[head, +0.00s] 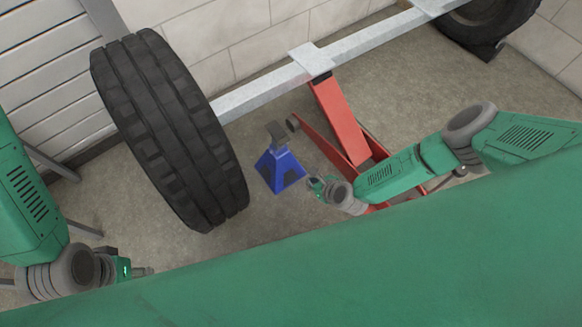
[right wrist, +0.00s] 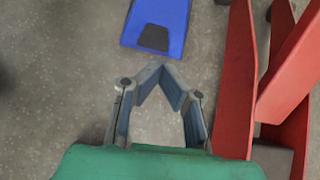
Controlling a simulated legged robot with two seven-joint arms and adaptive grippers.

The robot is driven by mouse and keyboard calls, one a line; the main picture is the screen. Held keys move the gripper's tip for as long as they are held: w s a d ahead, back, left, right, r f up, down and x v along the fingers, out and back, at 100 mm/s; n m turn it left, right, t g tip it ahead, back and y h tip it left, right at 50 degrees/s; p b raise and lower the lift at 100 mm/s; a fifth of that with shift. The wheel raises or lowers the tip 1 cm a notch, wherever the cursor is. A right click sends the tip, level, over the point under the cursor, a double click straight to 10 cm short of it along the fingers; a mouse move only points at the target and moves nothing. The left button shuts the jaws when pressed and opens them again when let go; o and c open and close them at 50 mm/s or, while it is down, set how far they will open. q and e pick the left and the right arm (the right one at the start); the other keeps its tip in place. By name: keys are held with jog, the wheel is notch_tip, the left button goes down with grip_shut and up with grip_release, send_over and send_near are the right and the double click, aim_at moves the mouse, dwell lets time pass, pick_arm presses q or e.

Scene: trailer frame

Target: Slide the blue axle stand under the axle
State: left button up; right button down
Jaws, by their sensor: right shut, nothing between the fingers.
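The blue axle stand (head: 282,168) stands upright on the floor, between the left wheel and the red jack. It is on the near side of the grey axle (head: 262,95), apart from it in the picture. My right gripper (head: 314,185) is just to the right of the stand's base. In the right wrist view, the right gripper (right wrist: 158,70) has its fingertips together with nothing between them, and the lower part of the blue stand (right wrist: 158,22) lies just beyond the tips. My left gripper (head: 143,271) is at the lower left, far from the stand; its fingers are too small to read.
A red jack (head: 340,120) reaches up to the axle's plate, right of the stand, close to my right arm; it also shows in the right wrist view (right wrist: 236,80). A large black tyre (head: 170,130) stands left of the stand. Another tyre (head: 487,25) is at the far right.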

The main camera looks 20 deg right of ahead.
jog(key=b, duration=0.6)
send_near(287, 164)
jog(key=x, duration=0.6)
jog(key=shift+s+d+f, duration=0.1)
jog(key=shift+s+f, duration=0.05)
jog(key=shift+f, duration=0.25)
jog(key=shift+w+a, duration=0.25)
jog(key=shift+w, duration=0.2)
jog(key=shift+a+r, duration=0.1)
jog(key=shift+a, duration=0.1)
jog(key=shift+w+d, duration=0.1)
